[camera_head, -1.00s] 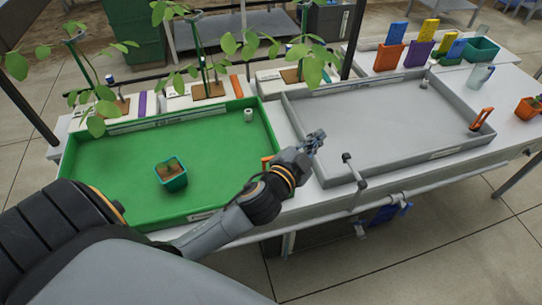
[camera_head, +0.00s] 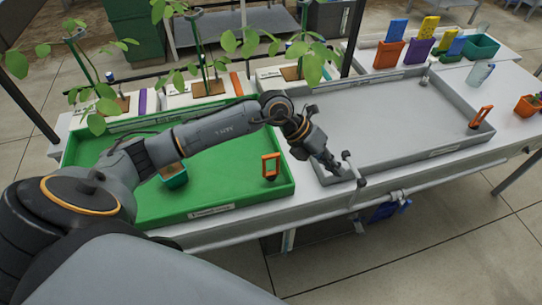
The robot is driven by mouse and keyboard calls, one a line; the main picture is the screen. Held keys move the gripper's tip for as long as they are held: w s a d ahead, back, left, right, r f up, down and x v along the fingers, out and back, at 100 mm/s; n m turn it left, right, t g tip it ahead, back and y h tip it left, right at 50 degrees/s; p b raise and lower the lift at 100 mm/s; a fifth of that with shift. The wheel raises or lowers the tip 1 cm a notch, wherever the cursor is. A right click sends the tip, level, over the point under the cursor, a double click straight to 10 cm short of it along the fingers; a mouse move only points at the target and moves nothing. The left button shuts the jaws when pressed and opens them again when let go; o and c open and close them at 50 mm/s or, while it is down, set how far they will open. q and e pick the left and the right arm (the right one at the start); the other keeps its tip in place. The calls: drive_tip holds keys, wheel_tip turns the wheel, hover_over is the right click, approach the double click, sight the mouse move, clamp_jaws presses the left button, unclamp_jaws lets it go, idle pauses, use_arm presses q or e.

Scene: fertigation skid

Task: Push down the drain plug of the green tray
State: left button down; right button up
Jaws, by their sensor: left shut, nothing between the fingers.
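The green tray (camera_head: 213,209) lies at the left of the bench, with a small dark green pot (camera_head: 175,176) in it. An orange handle (camera_head: 270,166) stands at its right front corner. The drain plug of the green tray is hidden now, behind my left arm at the tray's far right corner. My left gripper (camera_head: 334,171) is shut and empty. It points down over the front left corner of the grey tray (camera_head: 400,165), close to a grey tap-like fitting (camera_head: 347,157); I cannot tell if they touch. My right gripper is out of view.
The grey tray's floor is mostly clear, with an orange handle (camera_head: 481,117) at its right and a small plug (camera_head: 424,80) at the far edge. Leafy plants on white blocks stand behind the green tray. A pipe (camera_head: 420,187) runs along the bench front.

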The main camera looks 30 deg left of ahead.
use_arm(q)
drive_tip(key=w+a+f+y, duration=0.15)
drive_tip(key=a+y, duration=0.25)
drive_tip(key=a, duration=0.5)
drive_tip(key=n+g+y, duration=0.1)
drive_tip(key=g+y, duration=0.1)
drive_tip(key=y, duration=0.2)
approach(271, 156)
drive_tip(key=shift+f, duration=0.1)
drive_tip(key=shift+d+f+b, duration=0.1)
drive_tip(key=shift+f+b, duration=0.2)
drive_tip(key=shift+f, duration=0.1)
drive_tip(key=f+b, duration=0.1)
drive_tip(key=f, duration=0.1)
drive_tip(key=f+b, duration=0.1)
drive_tip(key=f, duration=0.1)
drive_tip(key=f+b, duration=0.2)
drive_tip(key=shift+w+f, duration=0.1)
drive_tip(key=shift+w, duration=0.2)
